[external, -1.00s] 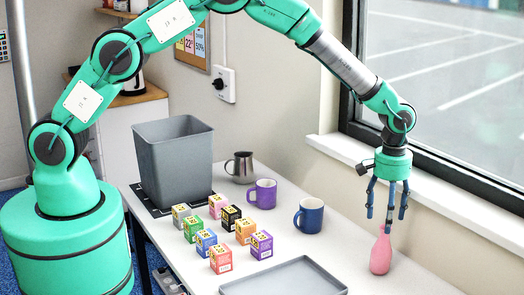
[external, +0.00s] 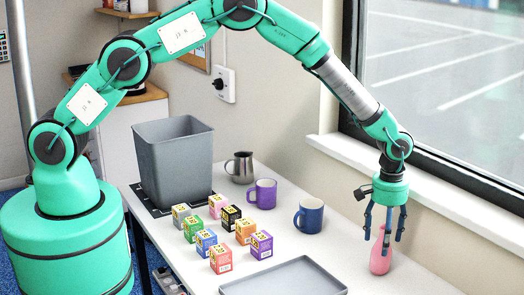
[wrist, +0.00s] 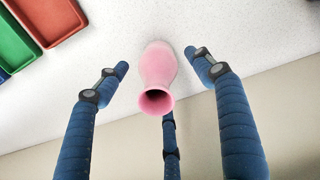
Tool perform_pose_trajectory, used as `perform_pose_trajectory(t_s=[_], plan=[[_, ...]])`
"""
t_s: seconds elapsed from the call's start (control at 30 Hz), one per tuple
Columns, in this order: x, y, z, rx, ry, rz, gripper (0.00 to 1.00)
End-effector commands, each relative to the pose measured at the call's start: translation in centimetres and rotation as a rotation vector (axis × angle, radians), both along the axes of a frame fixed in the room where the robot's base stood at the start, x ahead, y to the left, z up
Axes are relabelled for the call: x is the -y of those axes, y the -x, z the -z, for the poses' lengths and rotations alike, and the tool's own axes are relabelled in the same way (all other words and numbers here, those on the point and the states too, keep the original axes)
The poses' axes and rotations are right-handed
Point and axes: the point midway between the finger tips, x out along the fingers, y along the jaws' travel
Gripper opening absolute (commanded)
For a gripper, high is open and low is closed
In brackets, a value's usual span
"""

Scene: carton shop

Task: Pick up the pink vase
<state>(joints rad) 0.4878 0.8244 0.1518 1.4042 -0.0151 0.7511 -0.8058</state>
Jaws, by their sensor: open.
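The pink vase (external: 380,261) stands upright on the white table near its right edge. My gripper (external: 382,246) is above it with its blue fingers pointing down, spread open on either side of the vase's neck. In the wrist view the vase (wrist: 158,70) shows its open mouth between the fingers, and my gripper (wrist: 160,62) has nothing in its grasp. A third finger shows behind the vase's mouth. I see no clear contact between fingers and vase.
A grey tray (external: 300,262) lies left of the vase. A blue mug (external: 309,216), a purple mug (external: 262,194), a metal jug (external: 240,168), several small boxes (external: 220,255) and a grey bin (external: 170,160) stand farther left. The window sill (external: 440,205) runs close on the right.

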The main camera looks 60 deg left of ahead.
Motion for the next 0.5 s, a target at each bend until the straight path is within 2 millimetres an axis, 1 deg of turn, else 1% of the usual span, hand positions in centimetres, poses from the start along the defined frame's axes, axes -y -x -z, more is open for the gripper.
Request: perform_pose_trajectory(t_s=[0.1,0.2,0.5], plan=[[0.0,0.0,1.1,0.0,0.0,0.0,0.68],[0.0,0.0,1.5,0.0,0.0,0.0,0.68],[0.0,0.0,1.6,0.0,0.001,0.0,0.68]])
